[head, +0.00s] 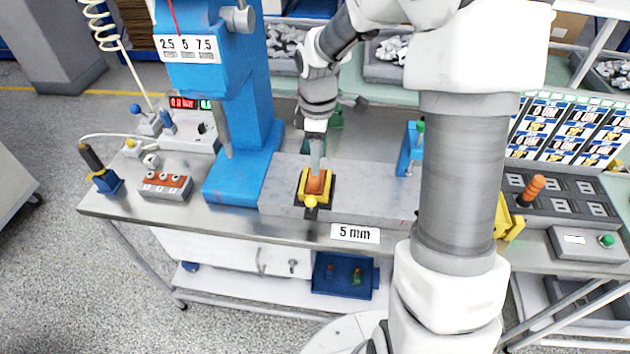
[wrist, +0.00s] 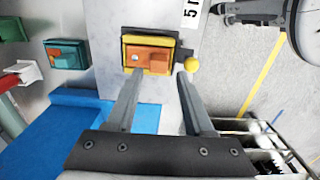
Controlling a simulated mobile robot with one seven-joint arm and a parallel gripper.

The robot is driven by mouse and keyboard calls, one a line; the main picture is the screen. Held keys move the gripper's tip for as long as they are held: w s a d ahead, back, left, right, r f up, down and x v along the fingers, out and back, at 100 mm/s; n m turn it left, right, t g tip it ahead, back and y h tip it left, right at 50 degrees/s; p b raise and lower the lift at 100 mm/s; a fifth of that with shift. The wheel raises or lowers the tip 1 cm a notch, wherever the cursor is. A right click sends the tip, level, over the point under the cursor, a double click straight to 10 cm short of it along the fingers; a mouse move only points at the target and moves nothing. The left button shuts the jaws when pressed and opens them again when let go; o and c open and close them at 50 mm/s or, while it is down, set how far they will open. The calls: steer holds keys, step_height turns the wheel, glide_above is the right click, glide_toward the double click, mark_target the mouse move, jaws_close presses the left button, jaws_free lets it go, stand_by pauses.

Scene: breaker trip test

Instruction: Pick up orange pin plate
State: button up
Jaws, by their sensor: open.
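An orange plate (head: 317,184) with a raised block sits in a yellow holder (head: 303,197) on the grey slab. In the wrist view, the orange plate (wrist: 150,60) shows a small silver spot on its left and the block on its right, inside the yellow frame (wrist: 150,39). A yellow ball knob (wrist: 192,64) is at the holder's right. My gripper (head: 317,168) is pointed down over the plate. In the wrist view, my gripper (wrist: 161,75) is open and empty, one finger overlapping the plate's lower left, the other near the knob. Contact cannot be told.
A blue press (head: 240,120) stands left of the holder. A grey box with an orange top (head: 166,183) is farther left. A "5 mm" label (head: 355,232) is at the slab's front. A teal block with an orange top (wrist: 67,53) lies left in the wrist view.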

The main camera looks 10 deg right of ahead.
mark_target(314, 178)
steer(key=f, duration=0.7)
steer(key=shift+w+a+f, duration=0.1)
steer(key=shift+w+a, duration=0.1)
steer(key=shift+a, duration=0.1)
jaws_close()
